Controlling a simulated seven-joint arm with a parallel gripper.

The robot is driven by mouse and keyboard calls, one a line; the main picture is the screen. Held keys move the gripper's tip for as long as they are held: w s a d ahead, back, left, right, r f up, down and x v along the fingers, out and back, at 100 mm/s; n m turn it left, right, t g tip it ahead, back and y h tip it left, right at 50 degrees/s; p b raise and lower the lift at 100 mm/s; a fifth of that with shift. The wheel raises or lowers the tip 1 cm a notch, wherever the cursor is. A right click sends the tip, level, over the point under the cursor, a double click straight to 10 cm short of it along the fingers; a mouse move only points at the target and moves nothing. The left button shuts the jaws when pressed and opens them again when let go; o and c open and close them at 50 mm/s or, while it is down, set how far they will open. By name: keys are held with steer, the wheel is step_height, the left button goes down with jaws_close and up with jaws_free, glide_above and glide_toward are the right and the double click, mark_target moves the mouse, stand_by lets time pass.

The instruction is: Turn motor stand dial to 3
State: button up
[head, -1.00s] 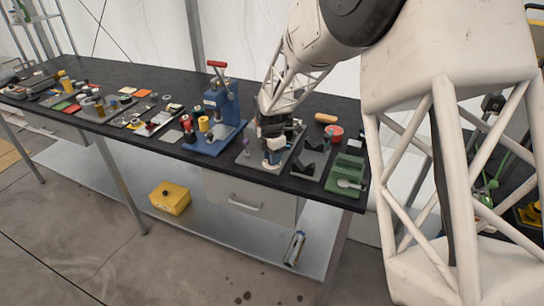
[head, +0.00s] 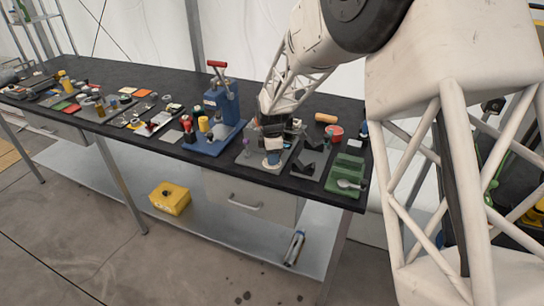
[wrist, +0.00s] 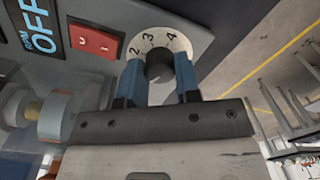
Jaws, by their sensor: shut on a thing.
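The motor stand dial (wrist: 158,68) shows in the wrist view as a black knob on a round white scale marked 2, 3 and 4. The 3 sits just above the knob, slightly left of its middle. I cannot read the knob's pointer surely. My gripper (wrist: 160,78) is shut on the knob, with one blue finger on each side, covering the lower part of the scale. In the head view my gripper (head: 272,132) is over the motor stand (head: 273,158) on the bench, and the dial is hidden there.
A red switch (wrist: 93,39) and a blue-black "RPM OFF" display (wrist: 38,27) sit left of the dial. A blue press (head: 222,115) stands left of the stand. Black V-blocks (head: 304,163), a green tray (head: 344,175) and a red round container (head: 336,132) are to the right.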

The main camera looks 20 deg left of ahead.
stand_by(0.3)
steer(key=o, duration=0.9)
steer(key=shift+r, duration=0.1)
steer(key=shift+w+a+r, duration=0.1)
steer(key=shift+w+r, duration=0.05)
steer(key=shift+r, duration=3.7)
steer(key=shift+c, duration=0.2)
